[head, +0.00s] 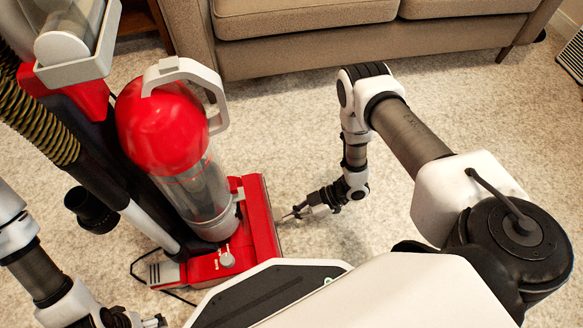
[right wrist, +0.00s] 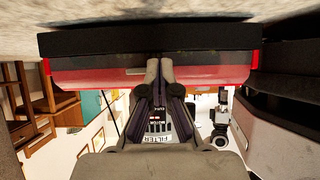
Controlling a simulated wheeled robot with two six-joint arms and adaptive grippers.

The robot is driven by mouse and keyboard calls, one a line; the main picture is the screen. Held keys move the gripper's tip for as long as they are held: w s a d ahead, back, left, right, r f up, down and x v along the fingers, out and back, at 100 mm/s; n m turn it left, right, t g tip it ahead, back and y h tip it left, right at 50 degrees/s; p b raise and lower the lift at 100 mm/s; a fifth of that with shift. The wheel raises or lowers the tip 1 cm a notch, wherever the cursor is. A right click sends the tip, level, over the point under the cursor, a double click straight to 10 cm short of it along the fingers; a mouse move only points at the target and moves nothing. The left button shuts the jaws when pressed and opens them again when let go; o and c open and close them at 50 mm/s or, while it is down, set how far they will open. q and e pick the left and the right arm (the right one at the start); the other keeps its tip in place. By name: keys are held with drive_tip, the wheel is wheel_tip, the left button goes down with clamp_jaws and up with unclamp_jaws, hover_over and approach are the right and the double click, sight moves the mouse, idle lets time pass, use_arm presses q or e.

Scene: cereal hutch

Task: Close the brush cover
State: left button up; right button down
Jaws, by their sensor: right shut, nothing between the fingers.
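The upright vacuum's red floor head (head: 215,262) rests on the carpet in the head view. The long red panel along its front edge looks like the brush cover (head: 261,215); it also fills the middle of the right wrist view (right wrist: 90,80), with a black strip along one side. My right gripper (head: 289,215) is shut and empty, low at the front of this panel. Its fingertips (right wrist: 160,66) overlap the panel in the wrist view; I cannot tell whether they touch. My left gripper (head: 158,321) shows only partly at the bottom edge, and its jaws are unclear.
The red and clear dust canister (head: 165,125) rises above the floor head, with a ribbed hose (head: 45,115) at left. A beige sofa (head: 330,45) stands at the back. The carpet (head: 310,110) between sofa and vacuum is clear.

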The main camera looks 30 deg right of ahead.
idle(0.4)
drive_tip(key=v, duration=1.2)
